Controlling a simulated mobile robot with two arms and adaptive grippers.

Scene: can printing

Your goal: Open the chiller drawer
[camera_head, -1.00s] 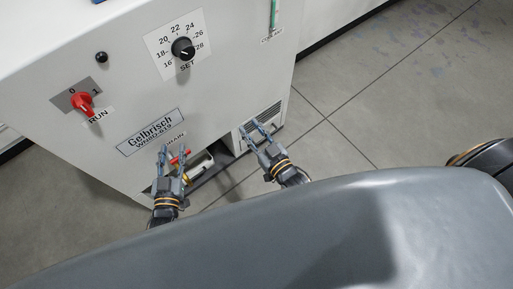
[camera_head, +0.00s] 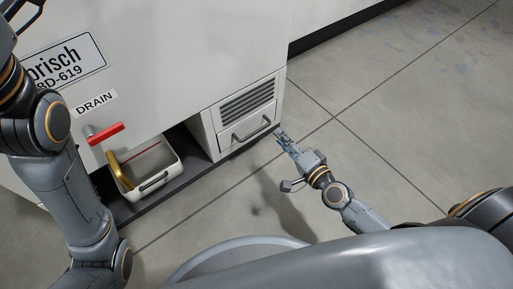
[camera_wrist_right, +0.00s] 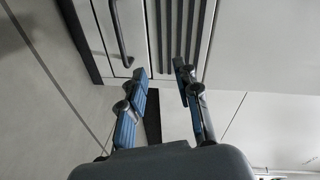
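The chiller (camera_head: 190,50) is a white cabinet. Its drawer (camera_head: 229,142) is low at the right, under a slatted grille (camera_head: 247,97), and looks shut. A dark bar handle (camera_head: 252,130) crosses the drawer front. The handle also shows in the right wrist view (camera_wrist_right: 118,35), up and left of my fingers. My right gripper (camera_head: 281,136) is just right of the drawer handle in the head view. Its fingers are spread and empty, apart from the handle, in the right wrist view (camera_wrist_right: 160,70). My left arm runs up the left side; its gripper is out of view.
A white tray (camera_head: 172,184) with a handle sits in an open recess left of the drawer. A red drain lever (camera_head: 106,133) and a yellow spout (camera_head: 120,172) are above it. The grey tiled floor (camera_head: 380,110) on the right is clear.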

